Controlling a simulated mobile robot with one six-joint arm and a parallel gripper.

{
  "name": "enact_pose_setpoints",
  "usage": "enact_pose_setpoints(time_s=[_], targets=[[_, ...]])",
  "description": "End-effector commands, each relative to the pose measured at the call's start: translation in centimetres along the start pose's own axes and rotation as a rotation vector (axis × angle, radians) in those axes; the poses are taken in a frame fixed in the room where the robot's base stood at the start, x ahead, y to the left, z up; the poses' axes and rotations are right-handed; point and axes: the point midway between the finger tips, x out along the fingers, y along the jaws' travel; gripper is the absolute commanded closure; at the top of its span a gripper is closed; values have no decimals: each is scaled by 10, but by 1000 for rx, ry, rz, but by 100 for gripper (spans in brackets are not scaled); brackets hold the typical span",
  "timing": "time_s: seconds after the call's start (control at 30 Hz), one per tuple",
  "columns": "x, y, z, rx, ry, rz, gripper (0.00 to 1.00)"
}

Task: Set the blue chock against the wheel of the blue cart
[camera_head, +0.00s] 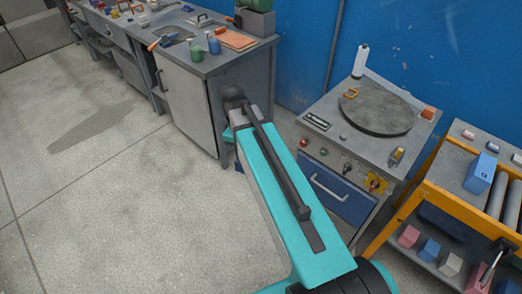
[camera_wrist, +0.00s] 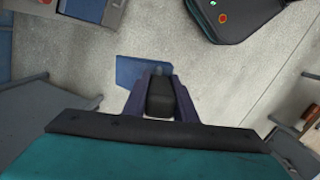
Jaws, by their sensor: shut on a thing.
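My gripper (camera_wrist: 160,88) shows in the wrist view with its two dark fingers closed in, pointing down toward the concrete floor. A flat-looking blue piece (camera_wrist: 131,71), which looks like the blue chock, is at the fingertips and sticks out to the left. The fingers hide part of it, and its wedge shape cannot be made out. In the head view my teal arm reaches away toward the gap beside the workbench and hides the gripper. A bit of blue (camera_head: 239,166) shows at the arm's left edge. I cannot make out a blue cart or its wheel in either view.
A grey workbench (camera_head: 187,100) with tools stands left of my arm. A cabinet with a round plate (camera_head: 378,107) and blue drawer (camera_head: 335,195) stands right. An orange-framed cart (camera_head: 404,211) carrying coloured blocks is at far right. Floor (camera_head: 120,200) at left is clear.

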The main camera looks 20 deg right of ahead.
Motion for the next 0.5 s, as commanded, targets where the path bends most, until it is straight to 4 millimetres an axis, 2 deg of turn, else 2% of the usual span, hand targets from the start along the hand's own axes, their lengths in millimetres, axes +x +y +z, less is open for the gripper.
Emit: enact_pose_setpoints(time_s=[0.2,0.5], targets=[[4,-14,-19,202,-3,-23,100],[6,-20,-28,516,-5,-60,100]])
